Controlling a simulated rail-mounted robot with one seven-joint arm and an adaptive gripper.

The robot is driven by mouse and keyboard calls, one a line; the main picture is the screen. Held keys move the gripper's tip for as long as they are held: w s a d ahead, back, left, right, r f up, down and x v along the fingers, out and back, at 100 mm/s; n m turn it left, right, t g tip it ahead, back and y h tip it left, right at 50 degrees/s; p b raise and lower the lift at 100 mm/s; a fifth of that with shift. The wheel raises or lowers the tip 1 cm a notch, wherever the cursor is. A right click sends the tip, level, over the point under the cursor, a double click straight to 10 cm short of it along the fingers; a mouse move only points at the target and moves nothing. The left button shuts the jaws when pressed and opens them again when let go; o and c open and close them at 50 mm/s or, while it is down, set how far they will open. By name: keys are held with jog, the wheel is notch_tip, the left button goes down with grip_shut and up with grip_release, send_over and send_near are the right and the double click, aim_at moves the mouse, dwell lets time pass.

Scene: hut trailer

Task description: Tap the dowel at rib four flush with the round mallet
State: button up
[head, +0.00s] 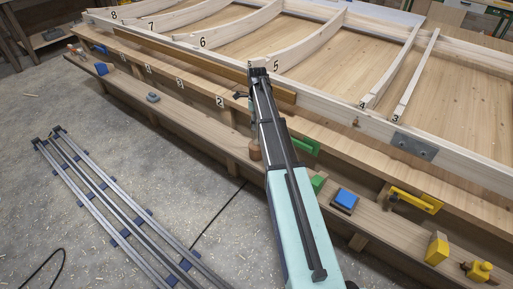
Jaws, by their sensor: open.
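The rib marked 4 (390,68) meets the pale front rail of the frame at the right. A small brownish spot (356,122) shows on the rail's face just below it; it may be the dowel, but it is too small to tell how far it stands out. A brown rounded wooden piece (254,150) shows beside my arm, partly hidden by it; I cannot tell whether it is the round mallet. My gripper (242,95) is small and dark at the arm's far end, near the rail left of rib 5. It is open, and I see nothing held in it.
A lower shelf (190,118) runs along the bench front. It bears a blue block (344,200), a yellow block (437,248), another yellow piece (478,270) and a grey round item (153,97). A yellow-handled tool (415,200) lies nearby. Floor rails (110,205) lie at left.

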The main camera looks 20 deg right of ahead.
aim_at(257, 131)
jog(key=shift+w+d+f+p, duration=0.1)
jog(key=shift+f+p, duration=0.3)
jog(key=shift+f, duration=2.6)
grip_shut()
